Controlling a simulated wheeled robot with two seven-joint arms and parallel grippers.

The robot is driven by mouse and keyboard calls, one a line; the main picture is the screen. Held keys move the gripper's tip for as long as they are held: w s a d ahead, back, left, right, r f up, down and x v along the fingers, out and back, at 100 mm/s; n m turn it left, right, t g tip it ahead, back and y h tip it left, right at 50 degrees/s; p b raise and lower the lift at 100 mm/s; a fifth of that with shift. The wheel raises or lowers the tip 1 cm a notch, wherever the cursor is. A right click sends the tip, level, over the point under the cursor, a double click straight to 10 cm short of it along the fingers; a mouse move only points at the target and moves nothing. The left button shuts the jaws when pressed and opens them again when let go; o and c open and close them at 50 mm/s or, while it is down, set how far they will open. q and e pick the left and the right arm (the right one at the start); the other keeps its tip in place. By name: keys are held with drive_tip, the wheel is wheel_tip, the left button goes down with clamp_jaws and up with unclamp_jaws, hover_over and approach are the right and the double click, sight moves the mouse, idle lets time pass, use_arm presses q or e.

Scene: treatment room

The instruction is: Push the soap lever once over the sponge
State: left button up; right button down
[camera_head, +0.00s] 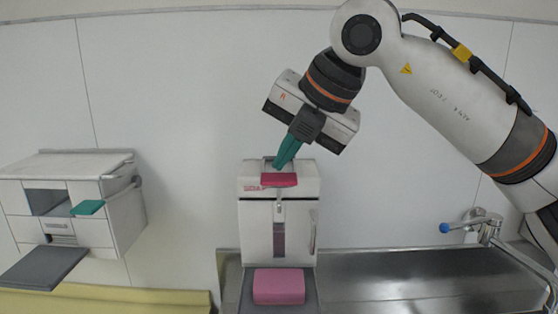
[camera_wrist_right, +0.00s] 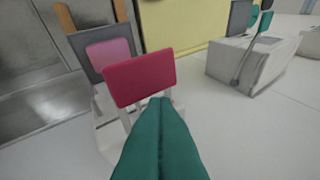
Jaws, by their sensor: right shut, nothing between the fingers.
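The soap dispenser (camera_head: 255,215) is a white wall box with a red-pink lever (camera_head: 279,180) at its top front. The lever also shows in the right wrist view (camera_wrist_right: 140,78). The pink sponge (camera_head: 279,286) lies on a grey tray below the dispenser, and it shows partly behind the lever in the wrist view (camera_wrist_right: 108,53). My right gripper (camera_head: 280,163) has teal fingers, shut and empty, pointing down at the dispenser top just behind the lever. In the wrist view the fingertips overlap the lever's lower edge; I cannot tell whether they touch. My left gripper is not in view.
A second white wall dispenser (camera_head: 125,215) with a teal lever (camera_head: 88,208) and a dark grey tray (camera_head: 43,267) is at the left. A metal sink (camera_head: 420,285) with a blue-tipped tap (camera_head: 470,224) is at the right. A yellow surface (camera_head: 100,301) lies at the lower left.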

drive_tip(key=shift+s+f+b, duration=0.1)
drive_tip(key=shift+f+b, duration=0.3)
drive_tip(key=shift+f, duration=0.05)
idle(0.3)
drive_tip(key=shift+r, duration=0.15)
idle(0.4)
drive_tip(key=shift+w+r+p, duration=0.2)
drive_tip(key=shift+r+p, duration=0.6)
drive_tip(key=shift+r, duration=0.15)
drive_tip(key=shift+w+r+p, duration=0.2)
drive_tip(key=shift+r+p, duration=0.6)
drive_tip(key=shift+r, duration=0.1)
drive_tip(key=shift+w, duration=0.1)
drive_tip(key=r+p, duration=0.2)
drive_tip(key=w+r+p, duration=0.1)
drive_tip(key=r+p, duration=0.1)
drive_tip(key=shift+w+r, duration=0.1)
drive_tip(key=shift+r, duration=0.3)
